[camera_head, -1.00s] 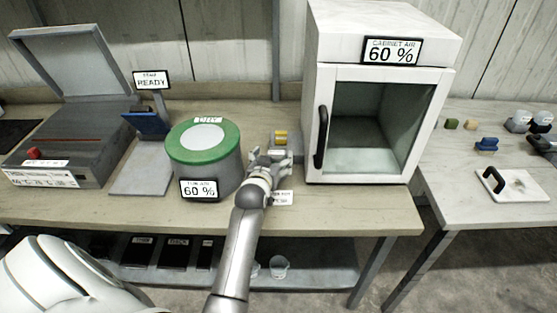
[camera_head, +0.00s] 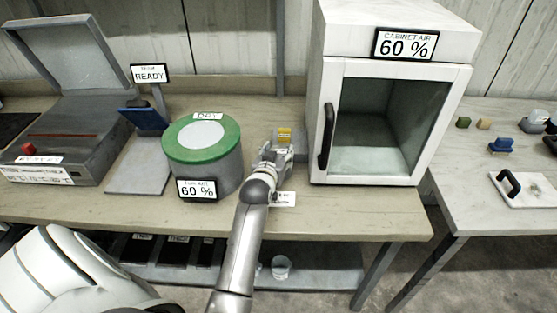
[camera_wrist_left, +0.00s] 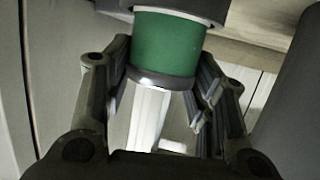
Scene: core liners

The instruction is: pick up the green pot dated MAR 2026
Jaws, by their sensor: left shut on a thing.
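The green pot (camera_wrist_left: 165,45) is a plain green cylinder in the left wrist view, with a grey part at one end and a pale rim at the other. My left gripper (camera_wrist_left: 163,65) is shut on it, one finger on each side. No date can be read on the side that shows. In the head view my left gripper (camera_head: 277,150) is over the bench, just right of the drum with the green lid (camera_head: 170,147). The pot cannot be made out there; the gripper seems to hide it. My right gripper is not in view.
A yellow piece (camera_head: 285,134) shows just behind the gripper. A white cabinet (camera_head: 415,183) with a glass door stands close on the right. A stand with a READY sign (camera_head: 149,74) and an open grey case (camera_head: 60,150) are on the left. A side table (camera_head: 465,200) holds small items.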

